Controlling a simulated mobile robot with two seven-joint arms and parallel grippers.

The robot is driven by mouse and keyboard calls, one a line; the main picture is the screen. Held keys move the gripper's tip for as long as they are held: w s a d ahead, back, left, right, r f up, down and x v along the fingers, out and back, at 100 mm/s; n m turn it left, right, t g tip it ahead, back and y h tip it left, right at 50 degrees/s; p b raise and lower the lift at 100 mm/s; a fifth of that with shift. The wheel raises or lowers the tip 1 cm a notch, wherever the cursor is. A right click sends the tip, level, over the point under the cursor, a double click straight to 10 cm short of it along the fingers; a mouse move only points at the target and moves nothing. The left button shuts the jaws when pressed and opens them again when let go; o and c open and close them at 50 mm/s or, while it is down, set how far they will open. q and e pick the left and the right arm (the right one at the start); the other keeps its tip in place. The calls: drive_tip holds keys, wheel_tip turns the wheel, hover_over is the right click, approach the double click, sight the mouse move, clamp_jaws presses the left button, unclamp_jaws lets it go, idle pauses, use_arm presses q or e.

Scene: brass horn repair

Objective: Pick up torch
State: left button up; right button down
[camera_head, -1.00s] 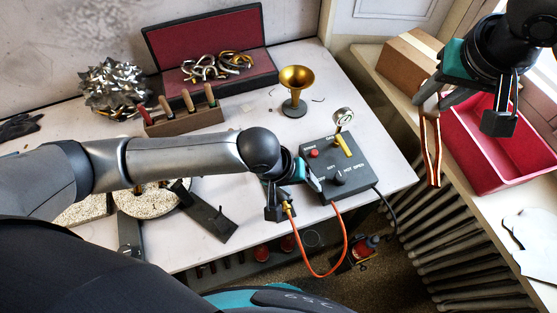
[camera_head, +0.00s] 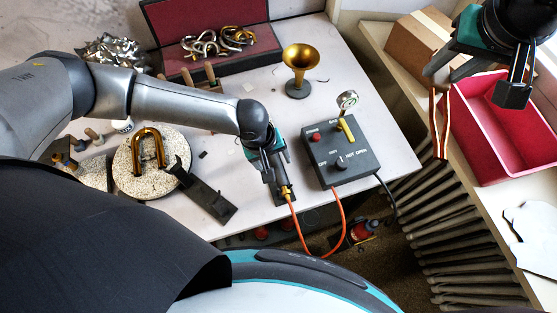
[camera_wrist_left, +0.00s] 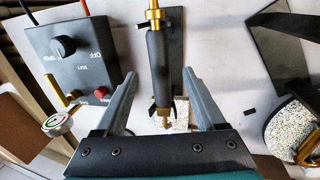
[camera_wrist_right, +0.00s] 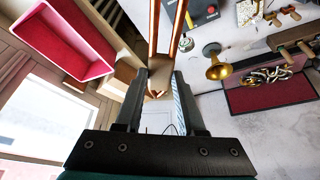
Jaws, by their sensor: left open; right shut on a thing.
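The torch has a black handle and brass fittings. In the left wrist view the torch (camera_wrist_left: 160,58) lies over a narrow dark plate on the white table. In the head view its brass end (camera_head: 286,190) shows with an orange hose, and my arm hides most of the rest. My left gripper (camera_wrist_left: 160,78) is open, its fingers on either side of the torch with gaps; it also shows in the head view (camera_head: 272,168). My right gripper (camera_head: 452,76) is shut on copper-coloured tongs (camera_head: 440,125), whose two strips show in the right wrist view (camera_wrist_right: 165,30).
A dark control box (camera_head: 342,155) with knobs and a gauge stands right of the torch. A brass horn bell (camera_head: 298,66) stands behind. A round speckled pad (camera_head: 128,178) bears a brass U-shaped tube at left. A pink tray (camera_head: 493,160) is at right.

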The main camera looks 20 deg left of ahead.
sight(276, 166)
use_arm(q)
drive_tip(key=shift+w+d+f+b, duration=0.1)
drive_tip(key=shift+w+f, duration=0.05)
drive_tip(key=shift+f, duration=0.75)
drive_tip(key=shift+w+d+f+b, duration=0.1)
drive_tip(key=shift+d+f+b, duration=0.05)
drive_tip(key=shift+f, duration=0.7)
drive_tip(key=shift+w+d+f+b, duration=0.1)
drive_tip(key=shift+w+f, duration=0.05)
drive_tip(key=shift+f, duration=0.75)
clamp_jaws()
